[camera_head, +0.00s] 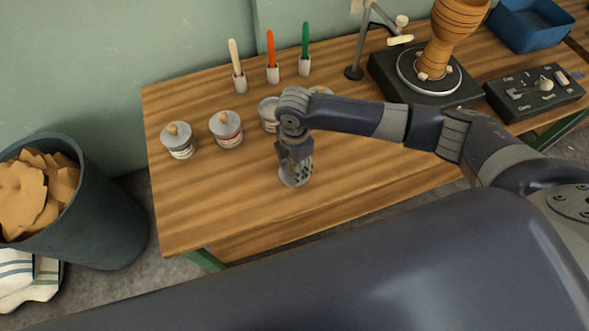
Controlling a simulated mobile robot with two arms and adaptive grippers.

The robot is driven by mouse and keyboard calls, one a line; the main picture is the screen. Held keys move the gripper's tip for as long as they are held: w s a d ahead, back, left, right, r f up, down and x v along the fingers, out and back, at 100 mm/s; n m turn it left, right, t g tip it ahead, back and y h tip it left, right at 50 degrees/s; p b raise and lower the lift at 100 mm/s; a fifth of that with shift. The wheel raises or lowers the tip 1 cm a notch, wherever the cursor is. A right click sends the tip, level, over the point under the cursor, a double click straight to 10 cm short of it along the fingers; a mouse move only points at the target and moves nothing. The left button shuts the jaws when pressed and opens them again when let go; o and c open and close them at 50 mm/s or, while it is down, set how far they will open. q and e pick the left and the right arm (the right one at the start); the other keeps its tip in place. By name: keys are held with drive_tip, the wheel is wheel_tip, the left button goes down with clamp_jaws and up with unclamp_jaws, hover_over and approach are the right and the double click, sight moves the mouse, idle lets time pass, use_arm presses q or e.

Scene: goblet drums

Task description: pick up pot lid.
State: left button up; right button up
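A small round grey disc, which looks like a pot lid (293,183), lies on the wooden table near its front edge. My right gripper (296,168) points down directly over it and covers much of it. I cannot tell whether the fingers touch it or are open or shut. A white pot with a grey lid and wooden knob (178,140) stands at the table's left. A similar lidded pot (226,129) stands to its right. A third pot (268,114) is partly hidden behind my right wrist. Another round top shows behind my forearm. My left gripper is not in view.
Three brushes in white holders (273,72) stand at the back. A turntable (425,75) with an orange-brown vessel, a control box (535,92) and a blue bin (528,24) are at right. A dark waste bin (105,215) stands left. The table's front left (210,200) is clear.

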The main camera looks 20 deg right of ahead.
clamp_jaws()
drive_tip(key=shift+r, duration=0.1)
drive_tip(key=shift+r, duration=0.5)
wheel_tip(320, 180, up, 2)
drive_tip(key=shift+r, duration=0.15)
drive_tip(key=s+a, duration=0.3)
drive_tip(key=s, duration=0.4)
drive_tip(key=s+a+r, duration=0.1)
drive_tip(key=s+a, duration=0.2)
drive_tip(key=s, duration=0.4)
drive_tip(key=shift+s+r, duration=0.3)
drive_tip(key=shift+s, duration=0.1)
drive_tip(key=shift+r, duration=0.1)
wheel_tip(320, 180, up, 9)
drive_tip(key=p, duration=1)
